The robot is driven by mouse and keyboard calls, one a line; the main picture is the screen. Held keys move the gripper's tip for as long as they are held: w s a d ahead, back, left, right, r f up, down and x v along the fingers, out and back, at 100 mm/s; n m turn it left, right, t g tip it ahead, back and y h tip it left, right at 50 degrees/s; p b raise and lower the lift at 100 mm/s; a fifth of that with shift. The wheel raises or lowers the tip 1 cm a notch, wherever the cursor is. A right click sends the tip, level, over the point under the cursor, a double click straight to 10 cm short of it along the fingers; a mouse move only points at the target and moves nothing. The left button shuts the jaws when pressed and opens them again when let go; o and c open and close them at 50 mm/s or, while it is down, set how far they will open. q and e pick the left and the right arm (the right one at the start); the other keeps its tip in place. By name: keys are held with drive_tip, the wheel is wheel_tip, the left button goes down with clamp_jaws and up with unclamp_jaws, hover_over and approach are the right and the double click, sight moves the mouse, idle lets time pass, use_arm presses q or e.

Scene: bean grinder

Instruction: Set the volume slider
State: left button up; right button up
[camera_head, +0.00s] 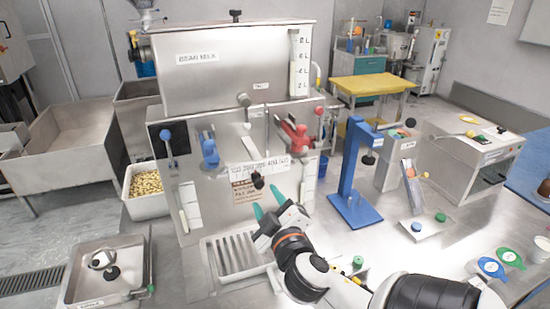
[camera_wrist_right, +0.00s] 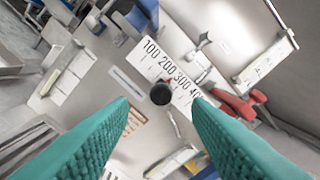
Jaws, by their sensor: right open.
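The volume slider has a round black knob (camera_head: 258,181) on the front panel of the steel bean milk machine (camera_head: 230,130). The knob stands just below a white scale strip (camera_head: 258,165). In the right wrist view the scale (camera_wrist_right: 168,65) reads 100, 200, 300, 400, and the knob (camera_wrist_right: 160,94) shows below about 200 to 300; its exact setting is unclear. My right gripper (camera_head: 270,202) is open and empty, with teal fingers, in front of and just below the knob. In the right wrist view the knob shows between the fingertips, beyond them. My left gripper is not in view.
A blue lever (camera_head: 209,150) and a red lever (camera_head: 294,135) flank the scale on the panel. A drain grate (camera_head: 237,256) lies below. A blue stand (camera_head: 352,190) rises on the right. A bin of beans (camera_head: 146,186) is at the left.

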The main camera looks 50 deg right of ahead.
drive_tip(key=p+v, duration=0.2)
drive_tip(key=v, duration=0.3)
drive_tip(key=shift+s+p, duration=0.1)
drive_tip(key=shift+p, duration=0.25)
drive_tip(key=shift+a, duration=0.1)
